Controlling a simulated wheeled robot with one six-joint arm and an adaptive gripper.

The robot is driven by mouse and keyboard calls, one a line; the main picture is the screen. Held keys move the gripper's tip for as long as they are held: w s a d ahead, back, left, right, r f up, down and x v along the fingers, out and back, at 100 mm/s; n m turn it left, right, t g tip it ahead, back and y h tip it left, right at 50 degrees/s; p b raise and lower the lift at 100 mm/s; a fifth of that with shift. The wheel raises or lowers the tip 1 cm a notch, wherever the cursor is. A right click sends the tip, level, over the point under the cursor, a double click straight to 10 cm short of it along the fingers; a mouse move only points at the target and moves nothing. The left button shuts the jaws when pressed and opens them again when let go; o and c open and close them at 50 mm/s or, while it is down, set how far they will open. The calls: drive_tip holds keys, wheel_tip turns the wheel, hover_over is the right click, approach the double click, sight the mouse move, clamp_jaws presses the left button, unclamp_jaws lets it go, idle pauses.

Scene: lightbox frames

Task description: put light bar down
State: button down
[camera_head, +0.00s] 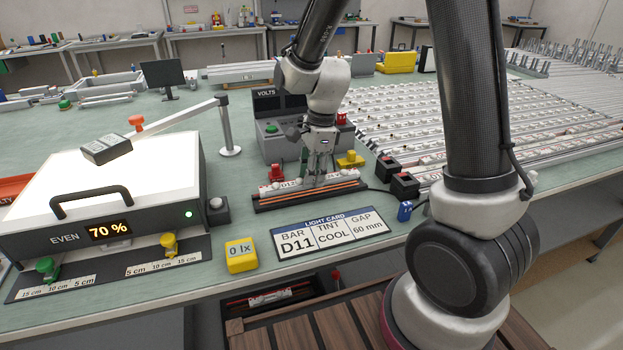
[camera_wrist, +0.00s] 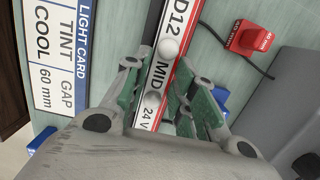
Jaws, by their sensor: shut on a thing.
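My gripper (camera_head: 318,168) is shut on a light bar (camera_head: 291,184), low over the bench. In the wrist view the bar (camera_wrist: 180,22) is white with a red edge and reads D12, MID and 24 V. It passes between the green fingers of my gripper (camera_wrist: 160,95). In the head view the bar is at a dark tray (camera_head: 262,207) with orange strips; I cannot tell whether it touches it. The light card (camera_head: 332,240) in front reads bar D11, tint COOL, gap 60 mm; part of it shows in the wrist view (camera_wrist: 60,55).
A grey tester marked VOLTS (camera_head: 272,140) stands close behind the tray. Red and yellow clips (camera_head: 350,160) are near it. The glowing light box (camera_head: 110,185) is at left, a yellow meter (camera_head: 241,256) in front. Rows of bars (camera_head: 470,120) fill the right.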

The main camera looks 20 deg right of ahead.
drive_tip(key=shift+f, duration=0.7)
drive_tip(key=shift+f, duration=0.15)
drive_tip(key=c, duration=1.2)
unclamp_jaws()
drive_tip(key=shift+o, duration=0.2)
wheel_tip(320, 180, up, 12)
drive_tip(key=d, duration=0.2)
drive_tip(key=s+d+r+n+t, duration=0.1)
drive_tip(key=s+d+r+n, duration=0.2)
drive_tip(key=s+n, duration=0.3)
drive_tip(key=s+d+r+n+t+h, duration=0.1)
drive_tip(key=s+d+r+n, duration=0.2)
drive_tip(key=s+d+n, duration=0.2)
drive_tip(key=s+d+r+n+t, duration=0.2)
drive_tip(key=s+d+r+n, duration=0.1)
drive_tip(key=s+d+n, duration=0.2)
drive_tip(key=s+n, duration=0.2)
drive_tip(key=s, duration=0.2)
drive_tip(key=shift+h, duration=0.4)
